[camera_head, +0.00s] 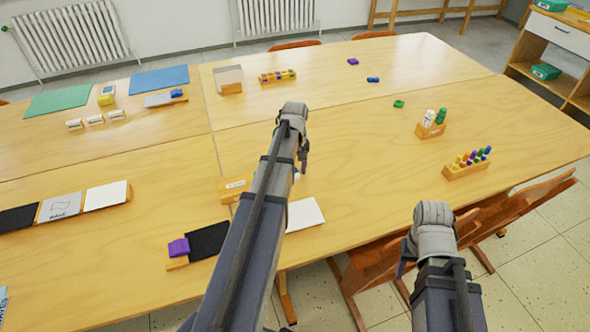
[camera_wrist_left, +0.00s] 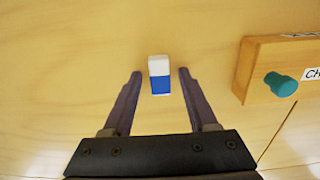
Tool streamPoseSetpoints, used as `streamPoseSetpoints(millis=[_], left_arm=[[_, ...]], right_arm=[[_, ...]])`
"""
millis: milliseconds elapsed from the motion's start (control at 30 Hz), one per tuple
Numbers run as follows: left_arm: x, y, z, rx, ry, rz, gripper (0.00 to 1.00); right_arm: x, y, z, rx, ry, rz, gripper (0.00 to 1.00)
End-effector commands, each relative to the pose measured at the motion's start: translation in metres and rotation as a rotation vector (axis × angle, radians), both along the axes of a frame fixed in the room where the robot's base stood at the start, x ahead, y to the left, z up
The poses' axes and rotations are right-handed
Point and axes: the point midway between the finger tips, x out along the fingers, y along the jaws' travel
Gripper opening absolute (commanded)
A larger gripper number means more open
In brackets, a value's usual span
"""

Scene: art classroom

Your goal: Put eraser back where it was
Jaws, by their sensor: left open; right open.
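A white and blue eraser (camera_wrist_left: 160,74) lies on the wooden table in the left wrist view. My left gripper (camera_wrist_left: 155,90) is open, with one finger on each side of the eraser and a gap on both sides. I cannot tell how high the fingers are above the table. In the head view my left gripper (camera_head: 303,158) hangs over the table's middle, and its arm hides much of what lies beneath. My right gripper (camera_head: 403,266) is near the table's front edge, with no object seen in it.
A labelled wooden holder (camera_wrist_left: 262,70) with a teal peg (camera_wrist_left: 281,84) stands right of the eraser. In the head view, a purple block (camera_head: 179,247), black pad (camera_head: 209,240) and white pad (camera_head: 305,213) lie near the left arm. Chairs (camera_head: 375,265) stand at the front edge.

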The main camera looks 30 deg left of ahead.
Motion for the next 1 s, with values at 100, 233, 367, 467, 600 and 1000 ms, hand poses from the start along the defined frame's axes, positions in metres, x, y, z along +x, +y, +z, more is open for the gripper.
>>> streamPoseSetpoints(millis=[100, 233, 367, 467, 600, 1000], left_arm=[[0.0, 0.0, 0.001, 0.0, 0.0, 0.0, 0.59], [0.0, 0.0, 0.005, 0.0, 0.0, 0.0, 0.59], [0.0, 0.0, 0.015, 0.0, 0.0, 0.0, 0.59], [0.0, 0.0, 0.026, 0.0, 0.0, 0.0, 0.59], [0.0, 0.0, 0.046, 0.0, 0.0, 0.0, 0.59], [0.0, 0.0, 0.107, 0.0, 0.0, 0.0, 0.59]], right_arm=[[0.0, 0.0, 0.001, 0.0, 0.0, 0.0, 0.5], [0.0, 0.0, 0.005, 0.0, 0.0, 0.0, 0.5], [0.0, 0.0, 0.015, 0.0, 0.0, 0.0, 0.5], [0.0, 0.0, 0.026, 0.0, 0.0, 0.0, 0.5], [0.0, 0.0, 0.046, 0.0, 0.0, -0.001, 0.5], [0.0, 0.0, 0.107, 0.0, 0.0, -0.001, 0.5]])
